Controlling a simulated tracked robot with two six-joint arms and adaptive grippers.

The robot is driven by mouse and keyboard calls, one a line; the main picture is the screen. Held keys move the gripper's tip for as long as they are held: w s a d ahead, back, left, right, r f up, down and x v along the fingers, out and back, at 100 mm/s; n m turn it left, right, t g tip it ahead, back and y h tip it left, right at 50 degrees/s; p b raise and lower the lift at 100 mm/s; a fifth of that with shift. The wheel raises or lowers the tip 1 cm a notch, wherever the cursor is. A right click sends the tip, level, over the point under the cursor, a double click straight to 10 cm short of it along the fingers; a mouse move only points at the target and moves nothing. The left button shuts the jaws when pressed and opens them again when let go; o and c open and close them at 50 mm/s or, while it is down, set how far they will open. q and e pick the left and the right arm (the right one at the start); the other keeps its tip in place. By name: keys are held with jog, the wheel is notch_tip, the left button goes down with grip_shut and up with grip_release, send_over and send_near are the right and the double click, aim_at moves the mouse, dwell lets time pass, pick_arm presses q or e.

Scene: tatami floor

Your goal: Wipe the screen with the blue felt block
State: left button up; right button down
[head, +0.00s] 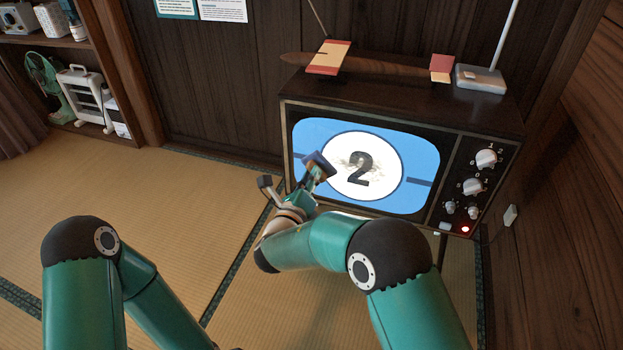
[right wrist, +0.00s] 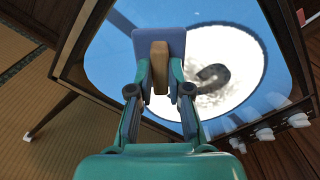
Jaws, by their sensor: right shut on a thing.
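The television screen (head: 410,165) glows blue with a white circle and a black "2". A greyish smudge (head: 357,161) lies over the middle of the circle, around the digit. My right gripper (head: 310,183) is shut on the wooden handle (right wrist: 160,68) of the blue felt block (right wrist: 145,42). The block also shows in the head view (head: 318,163), in front of the left part of the screen, over the circle's left edge. I cannot tell whether its face touches the glass. My left arm is at the lower left; its gripper is not in view.
The wooden television (head: 400,107) has knobs (head: 485,158) on its right. A dark wooden piece (head: 380,65) and an aerial base (head: 480,79) rest on top. Shelves (head: 85,95) stand at the far left. The tatami floor (head: 170,200) left of the television is clear.

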jog(key=s+d, duration=0.2)
jog(key=d, duration=0.4)
jog(key=shift+s+d+b, duration=0.25)
jog(key=shift+d+b, duration=0.05)
jog(key=shift+b, duration=0.15)
jog(key=shift+s+d+r, duration=1.05)
jog(key=shift+s+d, duration=0.95)
jog(key=shift+d, duration=2.7)
jog(key=w+a, duration=0.4)
jog(key=a, duration=1.2)
jog(key=shift+w+a, duration=0.2)
jog(key=shift+a, duration=0.2)
